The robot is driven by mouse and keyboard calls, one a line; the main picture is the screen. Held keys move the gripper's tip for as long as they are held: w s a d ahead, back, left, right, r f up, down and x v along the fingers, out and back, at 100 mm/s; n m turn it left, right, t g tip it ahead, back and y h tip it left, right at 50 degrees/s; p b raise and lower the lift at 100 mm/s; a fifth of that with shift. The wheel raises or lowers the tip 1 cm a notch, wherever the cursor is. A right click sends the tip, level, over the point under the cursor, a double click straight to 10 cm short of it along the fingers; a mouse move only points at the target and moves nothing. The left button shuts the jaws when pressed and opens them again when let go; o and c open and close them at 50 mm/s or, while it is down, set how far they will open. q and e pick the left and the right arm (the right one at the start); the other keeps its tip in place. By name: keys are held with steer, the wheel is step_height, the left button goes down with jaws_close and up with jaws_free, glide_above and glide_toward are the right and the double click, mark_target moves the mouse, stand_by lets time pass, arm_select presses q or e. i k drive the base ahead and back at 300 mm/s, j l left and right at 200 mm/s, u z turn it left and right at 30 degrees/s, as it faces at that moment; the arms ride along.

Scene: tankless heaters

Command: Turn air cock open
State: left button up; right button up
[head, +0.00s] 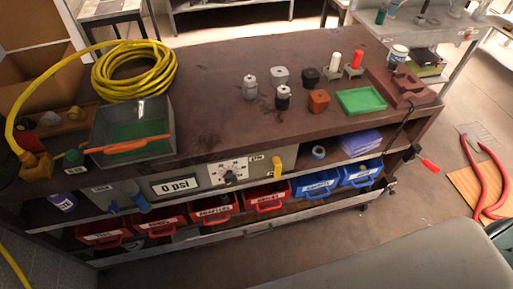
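A grey panel (203,178) is set in the front of the brown workbench, with a "0 psi" display (176,186). A dial with a black knob (230,178) is in its middle. A yellow handle (276,165) hangs roughly upright at the panel's right end, beside a small label too small to read. A blue valve-like part (140,202) is at the lower left. I cannot tell for sure which of these is the air cock. Neither of my grippers is in view.
A yellow hose (134,72) is coiled on the workbench (215,70). A grey tray (165,118), several small fittings and a green tray (361,101) are also there. Red bins (212,210) and blue bins (316,185) sit below the panel.

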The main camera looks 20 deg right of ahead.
mark_target(278, 171)
steer(key=z, duration=0.7)
